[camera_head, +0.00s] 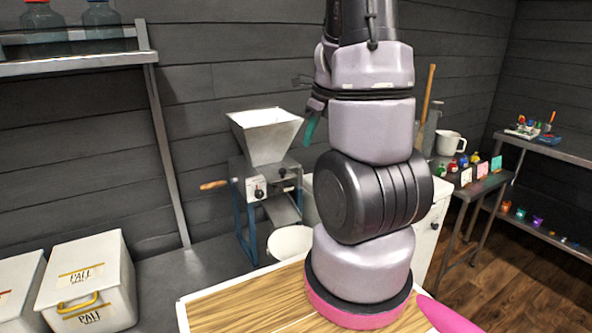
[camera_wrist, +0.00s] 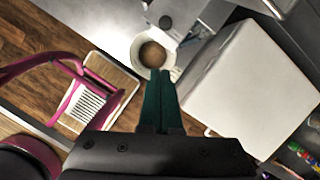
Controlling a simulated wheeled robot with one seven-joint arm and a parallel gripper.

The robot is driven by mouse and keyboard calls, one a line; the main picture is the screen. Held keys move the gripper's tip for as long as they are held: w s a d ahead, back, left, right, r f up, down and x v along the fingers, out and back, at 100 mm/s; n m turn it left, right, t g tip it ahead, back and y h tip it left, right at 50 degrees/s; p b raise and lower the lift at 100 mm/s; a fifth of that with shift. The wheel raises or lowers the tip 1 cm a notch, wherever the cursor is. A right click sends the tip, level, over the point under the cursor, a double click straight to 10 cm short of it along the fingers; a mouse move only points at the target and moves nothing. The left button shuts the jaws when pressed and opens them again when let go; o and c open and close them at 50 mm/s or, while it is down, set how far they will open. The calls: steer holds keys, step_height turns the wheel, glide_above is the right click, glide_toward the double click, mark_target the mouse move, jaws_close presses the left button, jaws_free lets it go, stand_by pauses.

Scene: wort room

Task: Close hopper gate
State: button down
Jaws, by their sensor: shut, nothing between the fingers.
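The grey metal hopper (camera_head: 265,137) sits on top of a mill with blue legs (camera_head: 247,230) and a wooden crank handle (camera_head: 214,185). Dark knobs (camera_head: 259,193) show on the mill's front below the hopper; I cannot tell the gate or its position. My gripper (camera_head: 311,127) has teal fingers and is right of the hopper, apart from it in the picture. In the wrist view its fingers (camera_wrist: 160,76) are shut with nothing between them. They point towards a white bucket (camera_wrist: 138,50) holding brown material. Part of the mill is cut off at that view's top edge.
The bucket (camera_head: 290,241) stands below the mill's chute. A large white box (camera_wrist: 250,85) is close right of the fingers in the wrist view. Bare metal bench (camera_head: 190,270) lies between pails and mill.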

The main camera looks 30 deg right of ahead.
glide_toward(285, 175)
step_height(285, 175, down, 4)
steer(key=s, duration=0.2)
steer(key=shift+w+a+f+m, duration=0.1)
steer(key=shift+w+a+m, duration=0.2)
steer(key=shift+a, duration=0.35)
steer(key=w, duration=0.4)
steer(key=shift+w, duration=0.2)
steer(key=shift+a, duration=0.1)
